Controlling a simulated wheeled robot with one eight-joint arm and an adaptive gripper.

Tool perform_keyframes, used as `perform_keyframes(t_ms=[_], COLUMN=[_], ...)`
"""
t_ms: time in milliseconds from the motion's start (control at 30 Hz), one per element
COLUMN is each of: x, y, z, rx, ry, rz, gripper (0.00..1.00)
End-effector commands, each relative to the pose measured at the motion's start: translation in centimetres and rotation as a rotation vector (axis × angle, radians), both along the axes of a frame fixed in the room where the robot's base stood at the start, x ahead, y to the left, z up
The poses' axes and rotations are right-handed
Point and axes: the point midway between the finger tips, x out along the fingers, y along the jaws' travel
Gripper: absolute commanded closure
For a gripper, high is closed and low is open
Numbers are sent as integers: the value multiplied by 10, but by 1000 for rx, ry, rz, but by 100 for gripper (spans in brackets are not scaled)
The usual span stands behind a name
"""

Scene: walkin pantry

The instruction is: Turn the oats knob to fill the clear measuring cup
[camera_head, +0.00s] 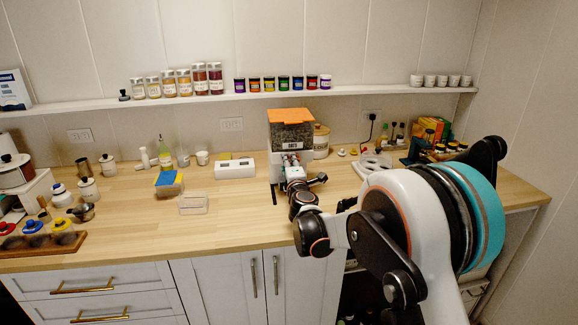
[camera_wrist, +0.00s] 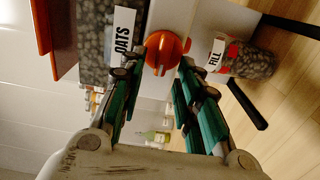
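The oats dispenser (camera_head: 291,133) has an orange lid, a clear hopper of oats and an OATS label; it stands at the back of the counter. Its round orange knob (camera_wrist: 165,53) shows in the wrist view, with its ridge running up and down the picture. My gripper (camera_wrist: 163,68) is at the dispenser's front, its fingers apart on either side of the knob; I cannot tell whether they touch it. The clear measuring cup (camera_wrist: 253,61), with a FILL label, is beside the dispenser's base and holds brownish oats. In the head view my arm hides the knob and cup.
A white box (camera_head: 235,169) stands left of the dispenser, and a canister (camera_head: 321,141) stands behind it at right. A white ring-shaped item (camera_head: 372,163) lies to the right. A shelf of jars (camera_head: 214,78) runs above.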

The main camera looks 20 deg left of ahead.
Motion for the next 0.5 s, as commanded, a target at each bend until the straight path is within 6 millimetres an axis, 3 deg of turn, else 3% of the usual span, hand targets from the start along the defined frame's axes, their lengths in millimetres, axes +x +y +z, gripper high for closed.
perform_keyframes(t_ms=[167,500], x=[-13,-72], y=[-8,-41], z=[0,1], rx=[0,-1], ry=[0,2], rz=[0,0], gripper=[69,69])
